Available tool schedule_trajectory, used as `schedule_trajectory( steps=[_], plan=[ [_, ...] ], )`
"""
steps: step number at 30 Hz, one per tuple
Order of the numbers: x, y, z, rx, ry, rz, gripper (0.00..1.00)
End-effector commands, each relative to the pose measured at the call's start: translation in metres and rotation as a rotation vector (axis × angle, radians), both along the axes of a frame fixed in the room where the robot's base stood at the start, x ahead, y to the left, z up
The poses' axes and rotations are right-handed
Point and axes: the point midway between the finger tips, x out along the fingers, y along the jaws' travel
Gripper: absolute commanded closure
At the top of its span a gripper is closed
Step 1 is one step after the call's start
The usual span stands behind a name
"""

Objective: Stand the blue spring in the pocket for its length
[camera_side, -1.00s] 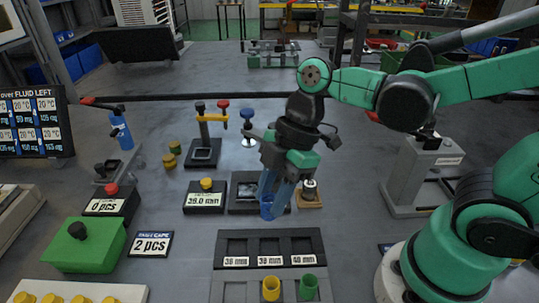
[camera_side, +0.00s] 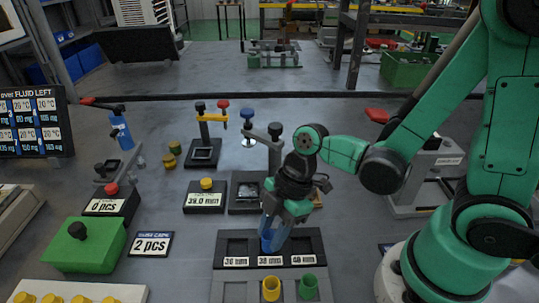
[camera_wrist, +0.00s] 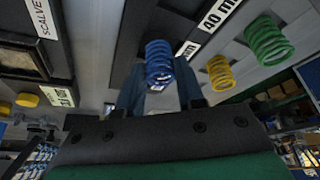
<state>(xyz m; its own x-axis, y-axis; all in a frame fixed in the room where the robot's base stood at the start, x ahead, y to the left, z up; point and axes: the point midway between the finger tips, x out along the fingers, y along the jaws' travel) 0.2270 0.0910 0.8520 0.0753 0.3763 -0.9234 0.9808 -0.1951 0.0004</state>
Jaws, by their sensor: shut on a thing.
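The blue spring (camera_wrist: 159,62) is held between the fingertips of my gripper (camera_side: 272,236), with coils showing clear in the wrist view. In the side view it is partly hidden by the blue-tinted fingers. I cannot tell whether the spring's lower end is above or inside a pocket. The labels seem to read 36, 38 and 40 mm; the 40 mm label (camera_wrist: 218,14) shows in the wrist view. The gauge display (camera_side: 205,200) seems to read 39.0 mm.
A yellow spring (camera_side: 271,288) and a green spring (camera_side: 308,286) stand on the grey rack just in front of the block. A post fixture (camera_side: 274,150) stands behind my gripper. A green box (camera_side: 85,247) and a "2 pcs" sign (camera_side: 151,244) are at left.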

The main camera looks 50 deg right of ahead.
Motion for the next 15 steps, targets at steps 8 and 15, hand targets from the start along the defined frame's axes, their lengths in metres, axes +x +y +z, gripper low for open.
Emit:
schedule_trajectory(
  steps=[8,15],
  plan=[
    [-0.0002,0.0000,-0.0008,0.000,0.000,0.000,0.56],
    [-0.0002,0.0000,-0.0007,0.000,0.000,0.000,0.36]
  ],
)
